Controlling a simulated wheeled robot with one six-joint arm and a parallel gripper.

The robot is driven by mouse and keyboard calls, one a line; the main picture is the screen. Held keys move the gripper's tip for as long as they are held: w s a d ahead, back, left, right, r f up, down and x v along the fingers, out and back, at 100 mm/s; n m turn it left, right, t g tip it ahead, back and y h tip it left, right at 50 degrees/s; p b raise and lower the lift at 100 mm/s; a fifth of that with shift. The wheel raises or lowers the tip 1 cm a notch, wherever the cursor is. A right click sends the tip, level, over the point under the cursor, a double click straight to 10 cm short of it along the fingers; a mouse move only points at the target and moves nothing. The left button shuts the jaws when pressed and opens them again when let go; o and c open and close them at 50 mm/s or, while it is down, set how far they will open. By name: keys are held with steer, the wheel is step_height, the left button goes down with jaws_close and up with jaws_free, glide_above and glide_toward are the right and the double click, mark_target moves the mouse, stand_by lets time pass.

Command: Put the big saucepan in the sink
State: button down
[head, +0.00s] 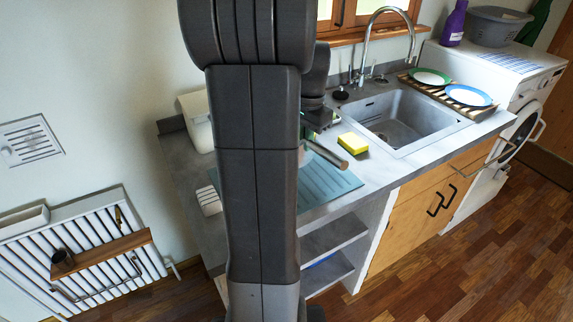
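The sink (400,141) is a grey rectangular basin set in the counter, and it looks empty. A saucepan handle (328,154) sticks out to the right from behind my arm, above the blue-grey mat (325,184). The pan's body is almost fully hidden by my arm, so I cannot tell its size or whether it touches the mat. My gripper (314,124) is partly visible behind my arm, near the handle's left end. Its fingers are too hidden to tell whether they are open or hold the pan.
A yellow sponge (353,143) lies on the counter (382,172) between mat and sink. A tall curved tap (365,45) stands behind the sink. A wooden rack (437,90) with a green-rimmed plate (431,77) and a blue-rimmed plate (469,96) is at its right.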

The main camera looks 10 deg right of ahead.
step_height(320, 180, down, 9)
steer(key=shift+f+p, duration=0.15)
steer(key=shift+p, duration=0.25)
steer(key=shift+f, duration=0.2)
steer(key=c, duration=1.7)
jaws_free()
steer(key=shift+s, duration=0.1)
